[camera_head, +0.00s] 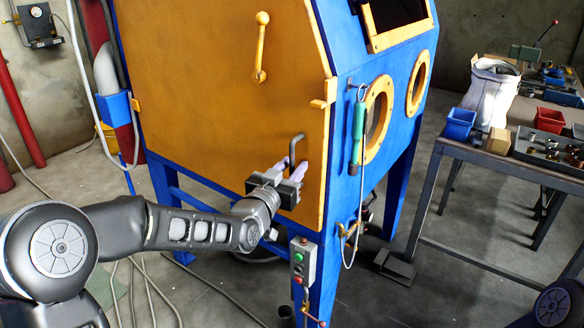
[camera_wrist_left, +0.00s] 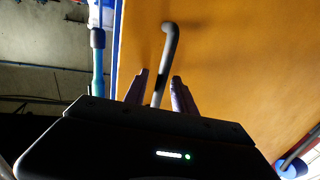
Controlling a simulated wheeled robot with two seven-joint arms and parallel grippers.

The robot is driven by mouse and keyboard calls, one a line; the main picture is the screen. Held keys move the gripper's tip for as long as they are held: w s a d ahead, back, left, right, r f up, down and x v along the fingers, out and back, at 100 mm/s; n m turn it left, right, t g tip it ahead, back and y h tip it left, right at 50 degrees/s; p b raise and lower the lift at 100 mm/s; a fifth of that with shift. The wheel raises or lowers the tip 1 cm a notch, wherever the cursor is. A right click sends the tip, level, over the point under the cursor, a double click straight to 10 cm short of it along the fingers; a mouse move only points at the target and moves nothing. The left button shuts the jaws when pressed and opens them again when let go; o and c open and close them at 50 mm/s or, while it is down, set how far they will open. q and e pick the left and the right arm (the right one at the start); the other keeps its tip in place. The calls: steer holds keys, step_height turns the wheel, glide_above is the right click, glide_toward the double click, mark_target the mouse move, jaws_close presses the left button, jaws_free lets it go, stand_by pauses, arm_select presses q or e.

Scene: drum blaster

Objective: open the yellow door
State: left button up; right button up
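The yellow door (camera_head: 205,95) is the large worn orange-yellow panel on the side of the blue cabinet, and it looks closed. Its bent grey handle (camera_head: 293,147) is near the lower right corner; a yellow lever (camera_head: 261,48) sits higher up. My left gripper (camera_head: 293,170) is at the handle. In the left wrist view the door (camera_wrist_left: 240,60) fills the right side, and the handle (camera_wrist_left: 168,50) runs between the two fingers (camera_wrist_left: 160,78). Gaps show on both sides, so the gripper looks open around the handle. My right gripper is not in view.
The blue cabinet (camera_head: 345,110) has round yellow-rimmed ports and a hanging teal tool (camera_head: 358,132). A control box (camera_head: 303,262) is mounted low on its front leg. A workbench (camera_head: 480,160) with bins stands at right. Hoses cross the floor at left.

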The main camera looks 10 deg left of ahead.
arm_select(q)
jaws_close()
stand_by(1.2)
